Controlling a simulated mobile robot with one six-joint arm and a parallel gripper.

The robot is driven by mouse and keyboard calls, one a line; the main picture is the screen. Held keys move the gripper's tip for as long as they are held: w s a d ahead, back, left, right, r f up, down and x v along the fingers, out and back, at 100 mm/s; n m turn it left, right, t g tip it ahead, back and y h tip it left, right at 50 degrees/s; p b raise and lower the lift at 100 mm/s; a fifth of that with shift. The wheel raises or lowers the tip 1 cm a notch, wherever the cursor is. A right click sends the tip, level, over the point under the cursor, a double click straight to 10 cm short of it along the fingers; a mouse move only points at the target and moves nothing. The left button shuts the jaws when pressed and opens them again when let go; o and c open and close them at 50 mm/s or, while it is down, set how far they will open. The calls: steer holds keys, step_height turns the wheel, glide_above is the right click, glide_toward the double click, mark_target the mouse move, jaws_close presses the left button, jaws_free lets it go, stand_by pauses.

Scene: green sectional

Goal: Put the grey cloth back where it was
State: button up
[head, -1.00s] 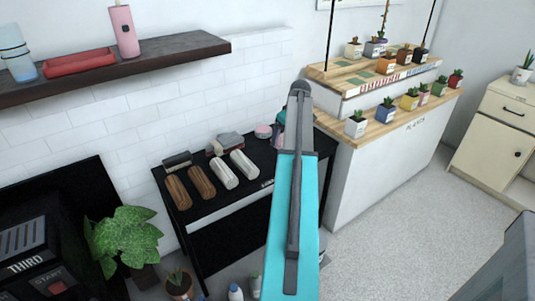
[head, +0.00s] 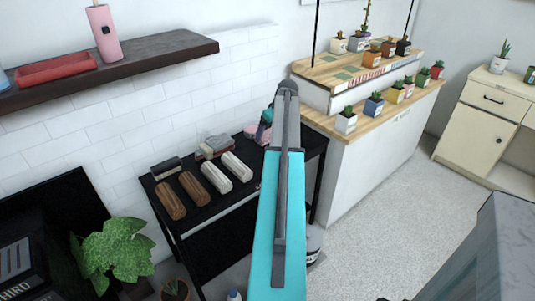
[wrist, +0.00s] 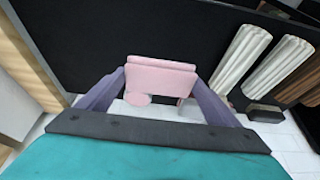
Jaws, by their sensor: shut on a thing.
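My gripper (wrist: 160,88) is shut on a pink folded cloth (wrist: 160,76), which sits between its two purple-grey fingers over the black table. In the head view, part of the pink cloth (head: 263,136) shows beside my arm near the table's back right; my arm hides most of the gripper. Whether the cloth touches the table is unclear.
The black table (head: 215,205) holds two white rolls (head: 237,167), two brown rolls (head: 170,201) and a dark block (head: 166,168). A wooden plant counter (head: 330,125) stands close on the right. A dark shelf (head: 150,65) hangs above left. A leafy plant (head: 115,250) stands in front.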

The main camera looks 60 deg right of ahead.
steer(key=shift+f+p, duration=0.35)
steer(key=shift+f, duration=2.45)
steer(key=shift+f, duration=1.9)
steer(key=o, duration=0.8)
steer(key=shift+o, duration=0.2)
steer(key=shift+s+r, duration=0.1)
steer(key=shift+r, duration=0.05)
steer(key=v, duration=1.1)
steer(key=shift+r+b, duration=0.35)
steer(key=shift+r, duration=0.05)
steer(key=shift+s+a, duration=0.1)
steer(key=shift+s, duration=0.1)
